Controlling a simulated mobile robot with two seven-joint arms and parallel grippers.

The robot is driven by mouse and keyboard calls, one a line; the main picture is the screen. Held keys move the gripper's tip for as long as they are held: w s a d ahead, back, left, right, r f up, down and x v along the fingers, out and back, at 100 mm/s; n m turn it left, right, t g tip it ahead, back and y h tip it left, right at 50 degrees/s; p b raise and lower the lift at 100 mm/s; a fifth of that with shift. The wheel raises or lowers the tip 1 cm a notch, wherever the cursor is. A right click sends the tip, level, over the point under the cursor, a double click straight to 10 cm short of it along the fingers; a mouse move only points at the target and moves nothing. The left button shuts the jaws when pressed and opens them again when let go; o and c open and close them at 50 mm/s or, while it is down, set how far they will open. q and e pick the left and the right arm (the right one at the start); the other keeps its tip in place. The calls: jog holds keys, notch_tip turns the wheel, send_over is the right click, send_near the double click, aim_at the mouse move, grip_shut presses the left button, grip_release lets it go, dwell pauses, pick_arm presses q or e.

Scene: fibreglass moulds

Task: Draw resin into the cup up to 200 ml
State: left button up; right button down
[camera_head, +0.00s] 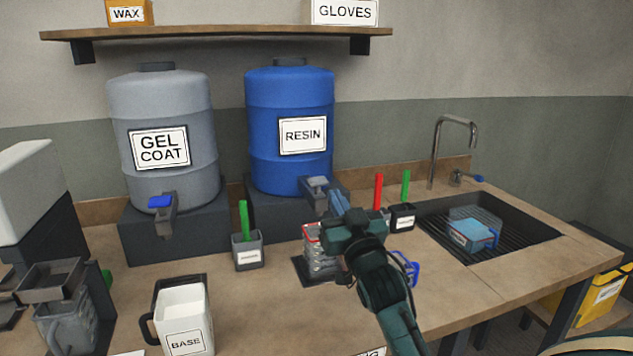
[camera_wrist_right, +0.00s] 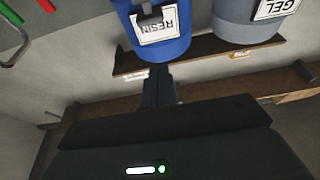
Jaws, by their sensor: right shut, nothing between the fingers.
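The blue resin drum (camera_head: 290,95) stands on a dark block at the back of the bench, and its label also shows upside down in the right wrist view (camera_wrist_right: 160,28). Its tap (camera_head: 318,184) has a grey top part at the drum's lower front. A clear cup (camera_head: 316,262) with a red mark near its top stands on a dark pad (camera_head: 308,280) below the tap, partly hidden by my right gripper. My right gripper (camera_head: 337,198) is shut and empty, its fingertips close beside the tap. I cannot tell whether they touch it. My left gripper is not in view.
A grey gel coat drum (camera_head: 165,105) stands left. A green-handled holder (camera_head: 248,252), white base jug (camera_head: 184,310) and dark holder (camera_head: 402,218) stand on the bench. A blue handle-like piece (camera_head: 411,270) shows beside my arm. The sink (camera_head: 530,236) holds a blue-filled container (camera_head: 478,235).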

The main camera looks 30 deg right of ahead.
notch_tip(320, 180, up, 4)
jog(key=p, duration=0.2)
send_over(319, 186)
jog(key=s, duration=0.2)
notch_tip(319, 186, down, 3)
jog(key=shift+f, duration=0.1)
jog(key=shift+a+f, duration=0.1)
jog(key=shift+f, duration=0.25)
jog(key=shift+f+b, duration=0.5)
jog(key=shift+f, duration=0.7)
jog(key=shift+f, duration=0.2)
dwell(4.5)
